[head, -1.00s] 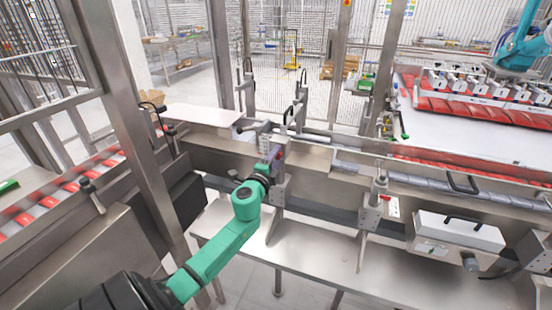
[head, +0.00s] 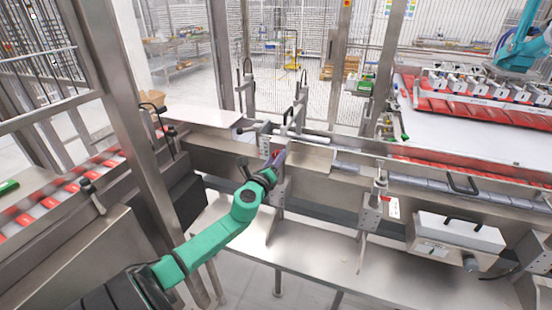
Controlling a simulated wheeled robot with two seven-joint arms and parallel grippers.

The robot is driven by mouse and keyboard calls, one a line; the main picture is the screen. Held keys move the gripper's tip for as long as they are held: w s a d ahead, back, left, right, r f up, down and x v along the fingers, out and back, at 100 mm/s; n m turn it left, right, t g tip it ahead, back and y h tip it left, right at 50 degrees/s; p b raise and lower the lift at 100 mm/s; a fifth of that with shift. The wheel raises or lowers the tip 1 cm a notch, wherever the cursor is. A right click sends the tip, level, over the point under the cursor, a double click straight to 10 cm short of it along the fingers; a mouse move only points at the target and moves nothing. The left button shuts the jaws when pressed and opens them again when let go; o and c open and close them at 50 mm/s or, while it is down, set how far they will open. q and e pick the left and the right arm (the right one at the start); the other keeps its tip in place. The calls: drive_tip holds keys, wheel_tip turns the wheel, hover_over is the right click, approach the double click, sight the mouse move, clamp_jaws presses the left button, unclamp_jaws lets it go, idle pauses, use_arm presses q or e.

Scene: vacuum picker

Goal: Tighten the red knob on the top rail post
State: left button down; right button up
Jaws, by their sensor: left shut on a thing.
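My left arm (head: 220,235), green, reaches in from the bottom left to the metal rail post (head: 280,190) in the middle of the head view. My left gripper (head: 277,161) is at the upper part of this post, shut on the red knob. The knob is almost wholly hidden by the gripper; only a small dark reddish patch shows at the fingertips. The post stands upright against the long steel rail. My right gripper is not in view.
A second bracket post (head: 371,210) stands to the right, with a white-lidded box (head: 458,235) beyond it. A steel shelf (head: 310,250) lies below the rail.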

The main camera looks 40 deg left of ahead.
use_arm(q)
drive_tip(key=shift+m, duration=1.2)
drive_tip(key=shift+c, duration=2.2)
unclamp_jaws()
drive_tip(key=shift+s, duration=0.1)
drive_tip(key=b+v, duration=0.1)
drive_tip(key=v, duration=1.3)
drive_tip(key=shift+s+b, duration=0.2)
drive_tip(key=shift+b, duration=0.15)
